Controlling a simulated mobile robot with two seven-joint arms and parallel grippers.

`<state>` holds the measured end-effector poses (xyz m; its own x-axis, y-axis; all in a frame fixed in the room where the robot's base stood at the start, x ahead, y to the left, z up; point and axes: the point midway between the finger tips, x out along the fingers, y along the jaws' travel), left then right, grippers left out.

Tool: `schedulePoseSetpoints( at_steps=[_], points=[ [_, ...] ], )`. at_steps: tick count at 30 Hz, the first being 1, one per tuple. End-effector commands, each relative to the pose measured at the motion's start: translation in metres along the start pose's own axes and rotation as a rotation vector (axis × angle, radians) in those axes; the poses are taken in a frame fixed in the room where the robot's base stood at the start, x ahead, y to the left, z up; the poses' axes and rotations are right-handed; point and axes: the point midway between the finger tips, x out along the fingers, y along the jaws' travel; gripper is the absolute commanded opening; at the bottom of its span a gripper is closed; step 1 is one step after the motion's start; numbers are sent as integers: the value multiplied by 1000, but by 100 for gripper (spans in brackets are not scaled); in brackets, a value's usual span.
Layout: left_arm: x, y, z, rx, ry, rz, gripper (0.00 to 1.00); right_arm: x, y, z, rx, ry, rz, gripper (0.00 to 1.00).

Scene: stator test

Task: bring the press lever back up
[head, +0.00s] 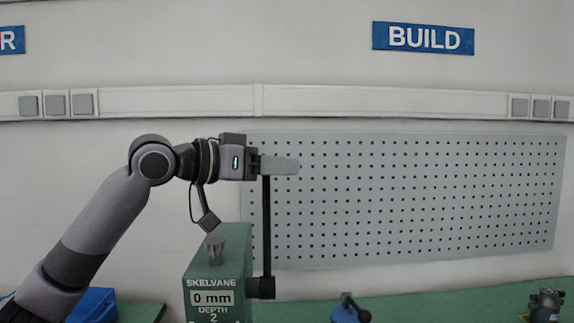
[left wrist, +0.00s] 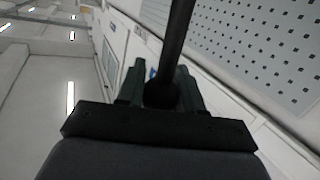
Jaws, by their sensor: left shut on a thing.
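The press (head: 215,285) is a green box at the lower middle of the head view, marked SKELVANE, with a display reading 0 mm and DEPTH 2 below. Its black lever (head: 267,230) stands nearly upright from a dark hub on the press's right side. My left gripper (head: 280,166) is at the lever's top end, shut on it. In the left wrist view the lever's round black knob (left wrist: 160,94) sits between the two fingers, with the rod (left wrist: 176,40) running up out of the picture. My right gripper is not in view.
A blue device with a black handle (head: 347,312) stands right of the press. A dark metal part (head: 546,302) is at the far right. A blue bin (head: 93,305) is at lower left. A grey pegboard (head: 420,195) hangs behind; the space before it is clear.

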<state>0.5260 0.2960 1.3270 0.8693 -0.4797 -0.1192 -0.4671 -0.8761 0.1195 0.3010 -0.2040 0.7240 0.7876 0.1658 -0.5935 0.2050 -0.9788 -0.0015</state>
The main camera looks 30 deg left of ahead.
Motion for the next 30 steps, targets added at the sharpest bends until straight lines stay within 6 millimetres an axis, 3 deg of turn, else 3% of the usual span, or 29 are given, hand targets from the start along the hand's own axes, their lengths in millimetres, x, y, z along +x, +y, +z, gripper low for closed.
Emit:
schedulePoseSetpoints(
  at_steps=[16, 17, 18, 19, 30],
  points=[
    [1, -6, 8, -2, -21, -5, 0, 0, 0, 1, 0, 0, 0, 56],
    [1, -6, 8, -2, -22, -5, 42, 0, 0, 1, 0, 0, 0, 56],
    [1, -6, 8, -2, -20, -4, 55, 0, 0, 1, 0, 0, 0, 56],
    [1, -6, 8, -2, -19, -4, 60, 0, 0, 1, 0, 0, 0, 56],
    [-6, -5, 5, 0, -9, -3, 60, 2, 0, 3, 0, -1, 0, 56]
  ],
)
